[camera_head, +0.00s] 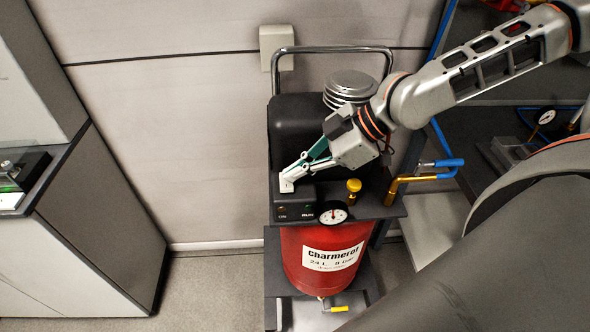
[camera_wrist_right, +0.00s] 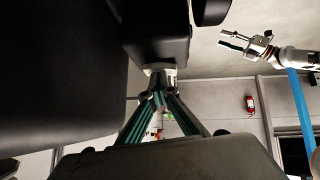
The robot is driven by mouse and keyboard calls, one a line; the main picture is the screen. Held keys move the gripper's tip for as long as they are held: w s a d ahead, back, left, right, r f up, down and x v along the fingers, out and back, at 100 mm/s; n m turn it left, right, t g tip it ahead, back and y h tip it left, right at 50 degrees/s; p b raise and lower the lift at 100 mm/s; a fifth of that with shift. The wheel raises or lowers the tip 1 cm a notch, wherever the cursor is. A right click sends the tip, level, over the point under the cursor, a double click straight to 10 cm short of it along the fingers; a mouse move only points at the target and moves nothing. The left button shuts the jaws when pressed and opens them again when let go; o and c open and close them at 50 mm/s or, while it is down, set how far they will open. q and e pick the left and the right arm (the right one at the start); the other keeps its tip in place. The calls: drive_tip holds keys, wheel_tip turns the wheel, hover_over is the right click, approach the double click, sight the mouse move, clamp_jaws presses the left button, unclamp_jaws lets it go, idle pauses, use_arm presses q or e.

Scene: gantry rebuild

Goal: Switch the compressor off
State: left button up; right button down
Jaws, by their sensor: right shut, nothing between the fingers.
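The compressor has a red tank (camera_head: 325,255) with a white label, a black housing above it and a small black control box (camera_head: 294,212) in front. The box carries two small lamps; I cannot tell if they are lit. My right gripper (camera_head: 287,184) is shut and empty, its tips down at the top of the control box. I see no switch clear of the fingertips, and I cannot tell if they touch. In the right wrist view the shut fingers (camera_wrist_right: 160,75) meet close under a dark block. My left gripper (camera_wrist_right: 236,40) shows there at the upper right, fingers apart and empty.
A gauge (camera_head: 332,212) and a brass knob (camera_head: 354,186) stand right of the box. A gold pipe with a blue-handled valve (camera_head: 440,163) sticks out at the right. A chrome handle (camera_head: 332,49) arches behind. Floor at the left is clear up to a grey cabinet (camera_head: 105,220).

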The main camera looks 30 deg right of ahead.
drive_tip(key=shift+s+a, duration=0.1)
drive_tip(key=shift+s, duration=0.05)
drive_tip(key=shift+r, duration=0.1)
drive_tip(key=shift+s+d+r, duration=0.15)
drive_tip(key=shift+d+r, duration=0.3)
drive_tip(key=shift+d, duration=0.05)
drive_tip(key=shift+v, duration=0.9)
drive_tip(key=shift+s+d+r, duration=0.2)
drive_tip(key=shift+d+r, duration=0.2)
drive_tip(key=shift+r, duration=0.05)
drive_tip(key=v, duration=0.7)
drive_tip(key=shift+s, duration=0.25)
drive_tip(key=shift+s+d, duration=0.1)
drive_tip(key=shift+d, duration=0.05)
